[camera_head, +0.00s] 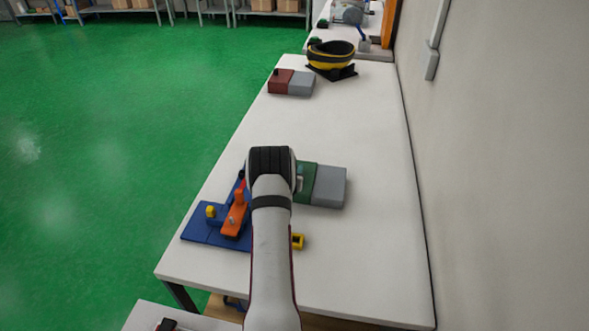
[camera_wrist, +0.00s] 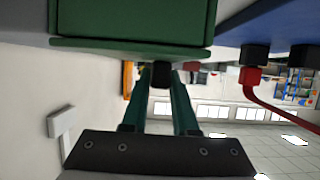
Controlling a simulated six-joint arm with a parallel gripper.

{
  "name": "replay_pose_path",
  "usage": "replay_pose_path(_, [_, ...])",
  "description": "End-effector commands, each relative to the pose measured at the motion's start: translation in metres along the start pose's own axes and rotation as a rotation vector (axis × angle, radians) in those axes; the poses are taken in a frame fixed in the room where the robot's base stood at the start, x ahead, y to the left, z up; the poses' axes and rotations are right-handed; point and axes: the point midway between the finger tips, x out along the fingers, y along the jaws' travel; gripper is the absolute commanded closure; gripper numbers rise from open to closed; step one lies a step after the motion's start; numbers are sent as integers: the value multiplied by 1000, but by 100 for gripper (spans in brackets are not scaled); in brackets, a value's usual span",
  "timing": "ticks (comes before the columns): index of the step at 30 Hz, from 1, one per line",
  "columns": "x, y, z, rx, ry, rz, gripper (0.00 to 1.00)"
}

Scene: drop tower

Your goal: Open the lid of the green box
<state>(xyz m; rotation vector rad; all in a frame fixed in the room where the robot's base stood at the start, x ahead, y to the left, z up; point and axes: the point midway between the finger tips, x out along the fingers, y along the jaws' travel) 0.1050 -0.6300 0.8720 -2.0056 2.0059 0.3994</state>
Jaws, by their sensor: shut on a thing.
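The green box (camera_head: 308,177) stands on the white table, joined to a grey block (camera_head: 329,187) on its right; my arm covers its left part in the head view. In the wrist view the green box (camera_wrist: 135,22) fills the top, with a thin flat green edge (camera_wrist: 130,49) along it. My gripper (camera_wrist: 161,75) has green fingers, shut on a small black knob (camera_wrist: 161,77) next to that edge. The frames do not clearly show whether the lid is raised. My fingers are hidden in the head view.
A blue board (camera_head: 202,228) with an orange part (camera_head: 236,216) lies left of my arm. A yellow piece (camera_head: 298,241) sits right of it. A red-and-grey box (camera_head: 291,82) and a yellow-black ring (camera_head: 331,54) stand farther back. The table's right side is clear, along the wall.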

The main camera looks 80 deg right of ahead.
Motion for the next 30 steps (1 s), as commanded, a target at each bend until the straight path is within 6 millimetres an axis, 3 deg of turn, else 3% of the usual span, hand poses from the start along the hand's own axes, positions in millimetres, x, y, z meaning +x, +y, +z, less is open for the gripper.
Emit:
replay_pose_path(26, [0, 0, 0, -1, -1, -1, 100])
replay_pose_path(30, [0, 15, 0, -1, 0, 3, 100])
